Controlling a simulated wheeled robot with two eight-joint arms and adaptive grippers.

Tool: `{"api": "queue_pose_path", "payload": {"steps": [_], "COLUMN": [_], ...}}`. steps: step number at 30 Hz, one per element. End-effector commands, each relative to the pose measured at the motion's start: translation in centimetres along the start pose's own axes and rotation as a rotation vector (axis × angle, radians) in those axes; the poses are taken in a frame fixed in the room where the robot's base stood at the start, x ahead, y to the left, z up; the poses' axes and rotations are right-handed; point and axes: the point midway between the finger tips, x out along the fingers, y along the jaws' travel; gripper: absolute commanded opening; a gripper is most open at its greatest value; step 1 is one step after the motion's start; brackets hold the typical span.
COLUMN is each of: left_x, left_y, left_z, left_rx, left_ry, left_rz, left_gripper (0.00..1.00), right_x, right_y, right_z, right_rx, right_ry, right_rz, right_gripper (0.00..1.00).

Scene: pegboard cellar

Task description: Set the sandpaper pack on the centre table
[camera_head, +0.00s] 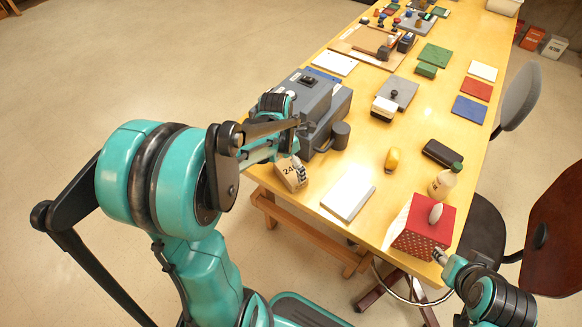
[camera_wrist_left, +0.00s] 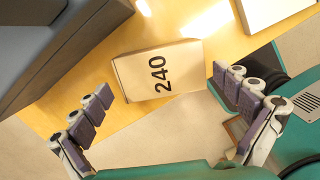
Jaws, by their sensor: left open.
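The sandpaper pack (camera_head: 288,181) is a small tan box marked 240, at the near left edge of the long yellow table (camera_head: 372,190). In the left wrist view the sandpaper pack (camera_wrist_left: 158,71) lies flat, between and slightly beyond the spread fingers. My left gripper (camera_head: 299,160) is open and close over the pack, hiding part of it in the head view; in the wrist view the left gripper (camera_wrist_left: 163,84) has a finger on each side, with gaps. My right gripper (camera_head: 439,256) is beside the red dotted box; its jaws are too small to read.
A grey machine (camera_head: 313,103) stands right behind the pack. A white slab (camera_head: 348,196) lies to its right. The red dotted box (camera_head: 420,230), a bottle (camera_head: 443,182) and a yellow item (camera_head: 392,159) stand farther right. Chairs flank the table's right side.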

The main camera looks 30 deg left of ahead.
Motion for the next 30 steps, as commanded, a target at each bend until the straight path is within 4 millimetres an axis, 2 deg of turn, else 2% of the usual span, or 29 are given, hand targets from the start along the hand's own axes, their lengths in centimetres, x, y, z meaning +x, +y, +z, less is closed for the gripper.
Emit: {"api": "queue_pose_path", "payload": {"steps": [1,6,9,14,17,20,23,30], "left_x": [-1.7,-5.4,-7.0,-8.4,-9.0,-9.8,-10.9,-12.7], "left_y": [0.0,0.0,0.0,0.0,-0.6,-2.2,-4.5,-10.0], "left_z": [0.0,0.0,0.0,0.0,0.0,0.0,-0.1,-1.2], "left_rx": [-0.001,-0.001,-0.001,0.004,0.085,0.309,0.664,1.635], "left_ry": [0.000,0.000,0.000,-0.001,-0.008,-0.027,-0.046,-0.006], "left_rz": [0.000,0.000,0.000,0.001,0.013,0.050,0.115,0.340], "left_gripper": [1.00,1.00,1.00,1.00,1.00,1.00,1.00,1.00], "right_x": [-0.8,-1.9,-2.4,-2.7,-2.7,-2.7,-2.7,-2.7], "right_y": [0.0,0.0,0.0,0.0,0.0,0.0,0.0,0.0], "right_z": [-0.6,-1.4,-1.7,-1.9,-1.9,-1.9,-1.9,-1.9], "right_rx": [0.000,0.000,0.000,0.000,0.000,0.000,0.000,0.000], "right_ry": [0.000,0.000,0.000,0.000,0.000,0.000,0.000,0.000], "right_rz": [0.000,0.000,0.000,0.000,0.000,0.000,0.000,0.000], "right_gripper": [0.40,0.40,0.40,0.40,0.40,0.40,0.40,0.40]}}
